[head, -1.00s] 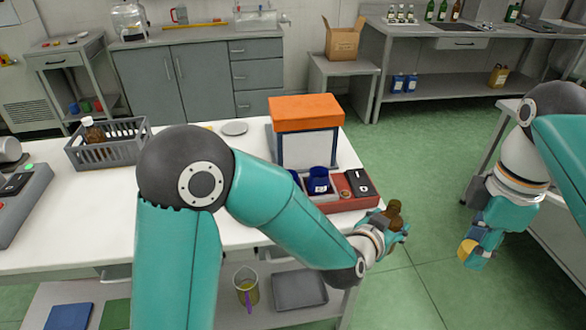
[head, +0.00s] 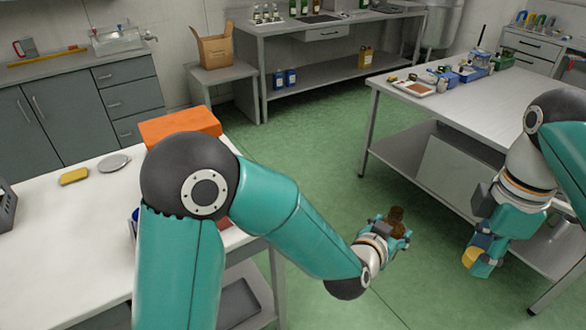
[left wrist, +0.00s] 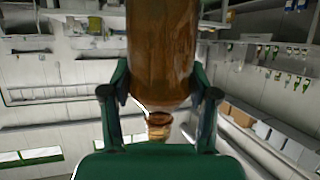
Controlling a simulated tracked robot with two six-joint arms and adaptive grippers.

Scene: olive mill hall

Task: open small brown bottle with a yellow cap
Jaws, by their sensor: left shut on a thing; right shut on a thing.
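My left gripper (head: 398,234) is shut on the small brown bottle (head: 397,215) and holds it in the air over the green floor. In the left wrist view the brown glass body (left wrist: 160,50) is between the two green fingers, and its narrow neck (left wrist: 158,124) shows no cap. My right gripper (head: 480,257) is at the right, fingers pointing down, shut on a yellow thing that looks like the yellow cap (head: 470,257). The cap is apart from the bottle. Its far side is hidden by the fingers.
A white table (head: 70,235) is at the left, with a yellow sponge-like block (head: 74,176), a grey disc (head: 113,163) and an orange-topped box (head: 180,126). A grey workbench (head: 470,105) with a tray (head: 420,86) and blue bins stands at the right. Green floor lies open between them.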

